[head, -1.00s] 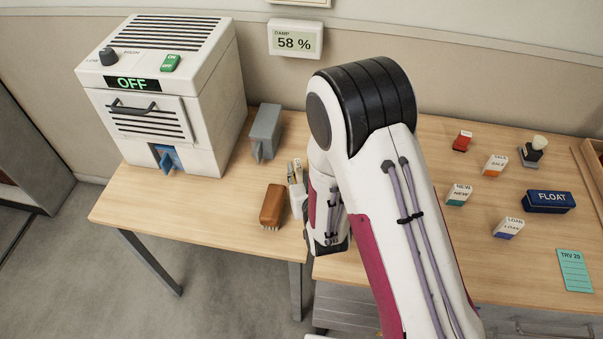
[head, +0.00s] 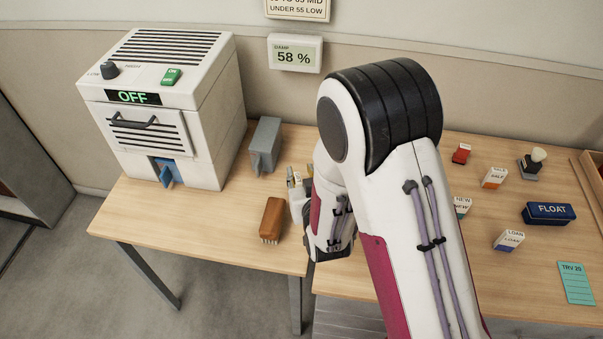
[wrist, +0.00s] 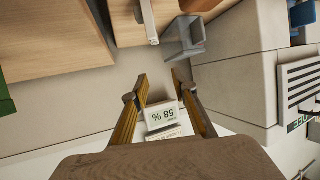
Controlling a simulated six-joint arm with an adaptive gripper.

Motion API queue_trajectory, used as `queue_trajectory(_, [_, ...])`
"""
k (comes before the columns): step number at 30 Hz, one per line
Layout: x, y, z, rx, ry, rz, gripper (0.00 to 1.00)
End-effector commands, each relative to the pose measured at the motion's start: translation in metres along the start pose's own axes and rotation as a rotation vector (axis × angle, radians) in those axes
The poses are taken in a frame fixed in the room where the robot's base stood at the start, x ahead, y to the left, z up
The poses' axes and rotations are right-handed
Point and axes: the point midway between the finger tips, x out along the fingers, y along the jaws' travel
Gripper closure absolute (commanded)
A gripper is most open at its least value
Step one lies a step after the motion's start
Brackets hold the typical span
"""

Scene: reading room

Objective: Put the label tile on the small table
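Small label tiles stand on the right-hand table: a LOAN tile (head: 508,240), an orange-based SALE tile (head: 494,177) and a NEW tile (head: 462,206), partly hidden by my arm. Which one is meant, I cannot tell. The smaller left table (head: 210,245) has bare wood at its front. My gripper (head: 297,182) is over its right end, beside the brown brush (head: 271,220). In the wrist view my gripper (wrist: 158,86) has its fingers apart, with no tile visible between them. A pale upright piece (wrist: 149,22) shows beyond them; I cannot tell what it is.
A white machine reading OFF (head: 165,110) fills the left table's back left. A grey holder (head: 265,145) stands beside it. On the right table are a red block (head: 461,153), a stamp (head: 532,163), a blue FLOAT box (head: 548,213) and a teal card (head: 576,283).

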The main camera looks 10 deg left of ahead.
Motion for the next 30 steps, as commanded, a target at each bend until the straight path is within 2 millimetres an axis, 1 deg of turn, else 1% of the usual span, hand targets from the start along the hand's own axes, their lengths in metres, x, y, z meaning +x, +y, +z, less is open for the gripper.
queue_trajectory(11, [0.0,0.0,0.0,0.0,0.0,0.0,0.73])
queue_trajectory(17, [-0.001,0.003,-0.005,0.005,-0.006,0.003,0.73])
queue_trajectory(23, [-0.009,0.016,-0.021,0.023,-0.036,0.014,0.73])
queue_trajectory(30, [-0.029,0.04,-0.048,0.055,-0.101,0.034,0.73])
